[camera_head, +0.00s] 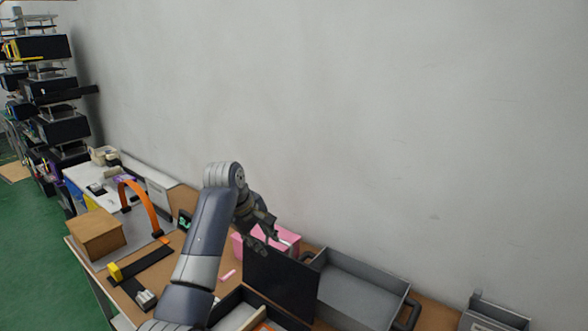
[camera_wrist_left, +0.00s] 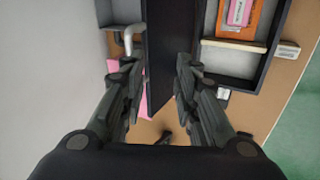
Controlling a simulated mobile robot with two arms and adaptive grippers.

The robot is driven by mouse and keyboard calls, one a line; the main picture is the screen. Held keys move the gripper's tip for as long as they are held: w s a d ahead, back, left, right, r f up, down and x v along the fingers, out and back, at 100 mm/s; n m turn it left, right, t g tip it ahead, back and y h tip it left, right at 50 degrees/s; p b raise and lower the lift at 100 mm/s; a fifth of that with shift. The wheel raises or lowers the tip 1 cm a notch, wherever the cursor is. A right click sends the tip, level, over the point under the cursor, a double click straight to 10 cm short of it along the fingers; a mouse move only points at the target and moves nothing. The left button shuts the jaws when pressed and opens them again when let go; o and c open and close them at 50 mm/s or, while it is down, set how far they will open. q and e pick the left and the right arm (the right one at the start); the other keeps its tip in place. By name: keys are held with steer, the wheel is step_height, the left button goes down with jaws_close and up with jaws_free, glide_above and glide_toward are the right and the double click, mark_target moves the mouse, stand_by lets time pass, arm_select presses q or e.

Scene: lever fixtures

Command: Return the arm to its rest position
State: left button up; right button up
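My left arm rises from the bottom of the head view and bends over the table. Its left gripper (camera_head: 268,232) is above the table, close to a pink box (camera_head: 287,240) and an upright dark panel (camera_head: 282,285). In the left wrist view the gripper (camera_wrist_left: 157,68) has its two fingers spread apart. The dark panel (camera_wrist_left: 168,50) shows in the gap between them; I cannot tell how far beyond the fingertips it is. No held object is visible. My right gripper is not in view.
A grey open tray (camera_head: 360,290) with a dark handle stands right of the panel. An orange arch (camera_head: 141,205) and a brown box (camera_head: 96,234) stand on the table's left part. A bare wall (camera_head: 350,120) runs behind; green floor (camera_head: 35,255) lies at left.

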arm_select(q)
steer(key=s+a+f+m+y, duration=0.1)
steer(key=s+a+f+m, duration=0.25)
steer(key=s+f, duration=0.65)
steer(key=s+a+f+m+y, duration=0.15)
steer(key=s+a+f, duration=0.25)
steer(key=s+f, duration=0.65)
steer(key=s+a+m, duration=0.2)
steer(key=s+m, duration=0.5)
steer(key=s, duration=1.7)
step_height(320, 180, down, 33)
steer(key=s+g+b, duration=0.2)
steer(key=s+b, duration=0.1)
steer(key=b, duration=0.2)
steer(key=s+a+f+g+b, duration=0.1)
steer(key=s+a+f+b, duration=0.2)
steer(key=s+f, duration=1.3)
step_height(320, 180, down, 3)
steer(key=shift+m+b, duration=0.4)
steer(key=shift+b, duration=0.3)
